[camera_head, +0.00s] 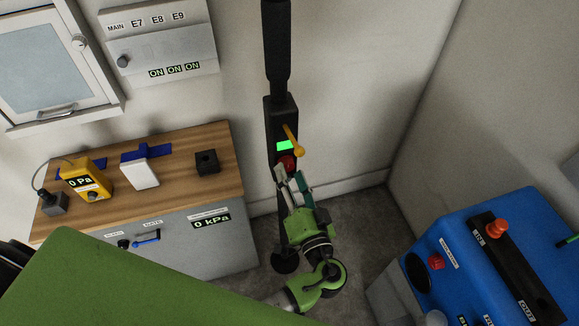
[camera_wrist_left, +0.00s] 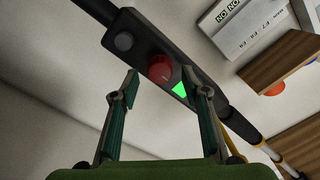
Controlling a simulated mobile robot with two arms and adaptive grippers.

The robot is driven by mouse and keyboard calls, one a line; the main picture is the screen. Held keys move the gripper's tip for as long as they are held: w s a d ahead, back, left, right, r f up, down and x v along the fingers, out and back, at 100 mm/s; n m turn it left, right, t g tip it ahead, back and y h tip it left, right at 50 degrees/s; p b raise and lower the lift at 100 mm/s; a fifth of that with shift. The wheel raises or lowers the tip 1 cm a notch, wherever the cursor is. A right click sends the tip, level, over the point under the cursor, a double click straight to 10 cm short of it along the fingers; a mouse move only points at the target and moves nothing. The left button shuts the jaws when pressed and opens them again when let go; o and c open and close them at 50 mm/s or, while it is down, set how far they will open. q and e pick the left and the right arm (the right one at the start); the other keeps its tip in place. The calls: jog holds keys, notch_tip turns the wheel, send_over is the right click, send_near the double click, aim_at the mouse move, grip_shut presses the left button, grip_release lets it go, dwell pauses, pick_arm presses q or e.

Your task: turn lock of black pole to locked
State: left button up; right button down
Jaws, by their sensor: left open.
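The black pole (camera_head: 278,45) stands upright against the wall, with a dark box on it. The box carries a lit green panel (camera_head: 284,146), a red knob (camera_head: 287,163) and a yellow lever (camera_head: 292,138) that sticks out at a slant. My left gripper (camera_head: 290,176) is open just below the red knob. In the left wrist view, the red knob (camera_wrist_left: 160,68) lies ahead, between the lines of the two open fingers, and the green panel (camera_wrist_left: 181,90) is beside it. A round grey button (camera_wrist_left: 123,41) also shows there. Whether the fingers touch the knob is unclear. My right gripper is out of view.
A wood-topped cabinet (camera_head: 225,175) on the left bears a yellow gauge (camera_head: 84,179), a white block (camera_head: 141,173) and a black block (camera_head: 207,161). A blue machine (camera_head: 460,250) stands at the lower right. A switch panel (camera_head: 160,43) hangs on the wall.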

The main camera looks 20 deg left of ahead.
pick_arm(q)
jog(key=shift+x, duration=0.95)
jog(key=c, duration=1.1)
